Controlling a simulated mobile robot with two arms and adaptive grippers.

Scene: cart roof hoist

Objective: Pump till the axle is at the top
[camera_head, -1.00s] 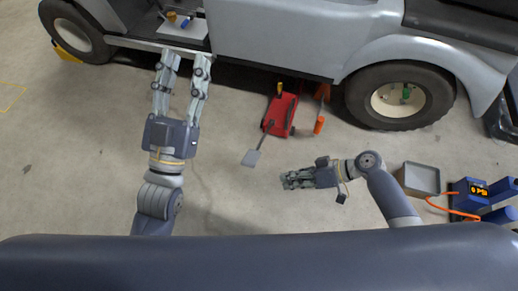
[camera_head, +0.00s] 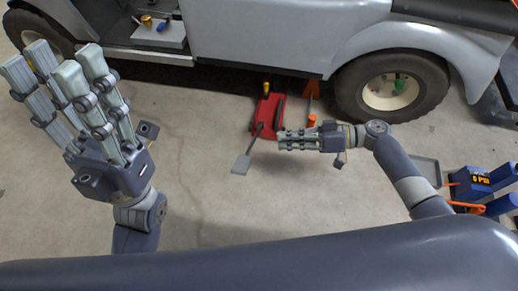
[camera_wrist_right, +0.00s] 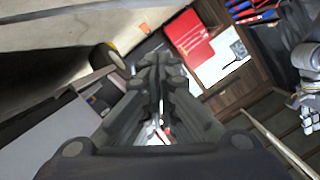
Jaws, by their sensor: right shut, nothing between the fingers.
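The red floor jack (camera_head: 270,112) stands on the floor at the cart's side. Its dark handle slopes toward me to a flat grey pedal (camera_head: 241,164). My right gripper (camera_head: 281,140) is shut and empty, just right of the handle in the head view; I cannot tell whether it touches. Its closed fingers also show in the right wrist view (camera_wrist_right: 163,63). My left gripper (camera_head: 57,66) is open and empty, well left of the jack. The cart (camera_head: 255,35) stands behind, with its wheel (camera_head: 391,88) right of the jack. The axle is hidden under the body.
An orange stand (camera_head: 312,118) is beside the jack. A grey tray (camera_head: 427,171) and a blue device with a display (camera_head: 468,180) and orange hose are at the right. Small tools lie on the cart's step (camera_head: 160,35). The floor left of the pedal is clear.

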